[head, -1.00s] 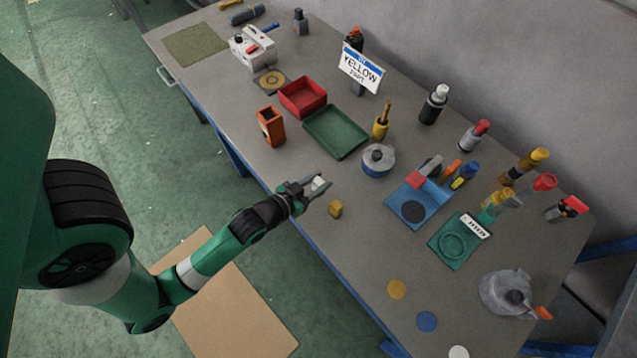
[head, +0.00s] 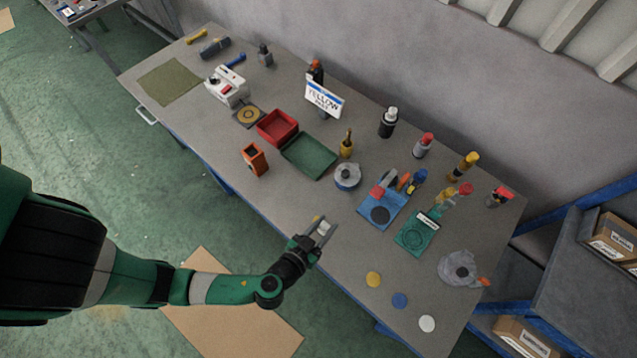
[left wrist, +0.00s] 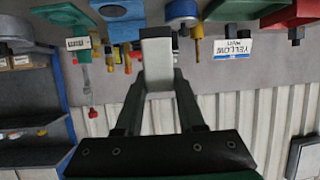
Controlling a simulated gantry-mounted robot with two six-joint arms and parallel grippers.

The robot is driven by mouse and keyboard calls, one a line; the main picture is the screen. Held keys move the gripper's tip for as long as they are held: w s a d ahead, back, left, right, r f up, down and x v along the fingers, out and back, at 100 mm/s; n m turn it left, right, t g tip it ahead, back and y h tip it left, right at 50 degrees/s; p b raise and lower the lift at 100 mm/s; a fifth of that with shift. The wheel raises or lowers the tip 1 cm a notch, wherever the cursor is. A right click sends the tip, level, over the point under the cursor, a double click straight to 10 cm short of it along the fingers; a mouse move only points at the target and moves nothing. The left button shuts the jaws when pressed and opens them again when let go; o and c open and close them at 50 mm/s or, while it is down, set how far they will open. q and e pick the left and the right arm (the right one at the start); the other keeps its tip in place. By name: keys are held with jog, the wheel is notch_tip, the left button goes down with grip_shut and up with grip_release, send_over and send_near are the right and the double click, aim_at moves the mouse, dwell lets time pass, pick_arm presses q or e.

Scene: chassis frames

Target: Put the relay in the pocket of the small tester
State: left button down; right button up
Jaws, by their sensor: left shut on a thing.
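My left gripper (head: 322,230) is shut on a small pale grey block, likely the relay (head: 323,228), above the front edge of the table. In the left wrist view the block (left wrist: 158,75) sits between the fingers. A white device with a red part on it, possibly the small tester (head: 226,86), stands at the far left of the table, well away from the gripper. I cannot make out its pocket. My right gripper is not in view.
A red tray (head: 277,128), a green tray (head: 308,156) and an orange open box (head: 255,159) stand between the gripper and the white device. A blue stand (head: 382,210) and a green plate (head: 415,235) lie to the right. Coloured discs (head: 373,279) lie near the front edge.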

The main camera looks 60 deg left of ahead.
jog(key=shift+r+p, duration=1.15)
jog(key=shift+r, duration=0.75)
